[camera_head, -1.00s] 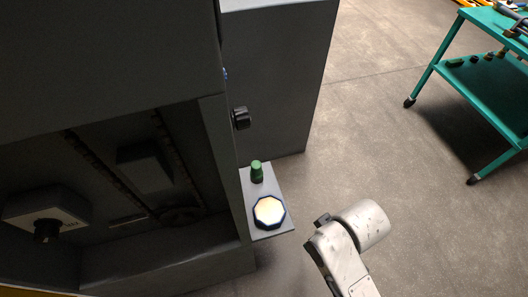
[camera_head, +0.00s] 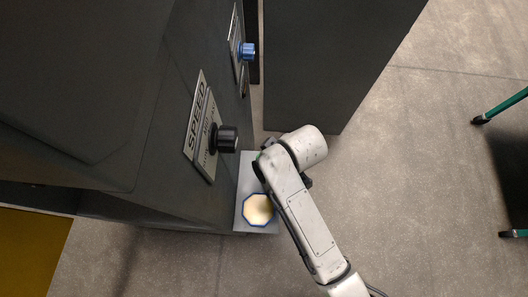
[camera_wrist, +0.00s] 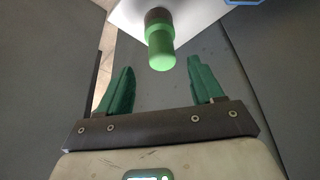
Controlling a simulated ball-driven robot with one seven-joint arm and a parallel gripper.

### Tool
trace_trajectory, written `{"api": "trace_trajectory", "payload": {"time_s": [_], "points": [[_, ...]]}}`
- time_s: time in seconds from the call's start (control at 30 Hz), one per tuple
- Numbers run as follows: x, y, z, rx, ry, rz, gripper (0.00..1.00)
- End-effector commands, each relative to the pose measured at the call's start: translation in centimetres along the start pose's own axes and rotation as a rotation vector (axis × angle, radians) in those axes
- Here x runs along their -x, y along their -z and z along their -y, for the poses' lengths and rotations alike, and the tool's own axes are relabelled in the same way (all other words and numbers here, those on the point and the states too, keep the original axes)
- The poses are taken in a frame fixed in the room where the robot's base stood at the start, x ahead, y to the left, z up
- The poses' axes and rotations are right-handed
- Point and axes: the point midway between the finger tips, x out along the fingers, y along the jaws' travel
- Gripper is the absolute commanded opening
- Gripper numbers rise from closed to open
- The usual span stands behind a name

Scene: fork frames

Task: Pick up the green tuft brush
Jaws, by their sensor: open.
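The green tuft brush (camera_wrist: 160,42) shows in the wrist view as a bright green cylinder with a dark brown collar, at the edge of a pale shelf (camera_wrist: 198,12). My gripper (camera_wrist: 164,80) is open, its two green fingers apart and nothing between them. The brush lies just beyond the fingertips, roughly centred between them. In the head view my arm (camera_head: 305,205) reaches over the small grey shelf (camera_head: 243,219); the arm hides the brush and the gripper fingers there.
A blue-rimmed octagonal dish (camera_head: 258,210) with pale contents sits on the shelf near the arm. A dark machine with a black knob (camera_head: 226,138) and a blue knob (camera_head: 248,51) stands left. A grey cabinet (camera_head: 335,60) stands behind.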

Motion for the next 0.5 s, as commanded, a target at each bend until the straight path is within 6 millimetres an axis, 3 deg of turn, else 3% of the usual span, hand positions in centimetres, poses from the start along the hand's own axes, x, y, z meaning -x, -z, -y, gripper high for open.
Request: {"api": "trace_trajectory", "payload": {"time_s": [0.27,0.5], "points": [[-2.2,-0.1,0.1,0.0,0.001,0.002,0.66],[-5.5,-0.3,0.1,-0.001,0.0,0.002,0.66]]}}
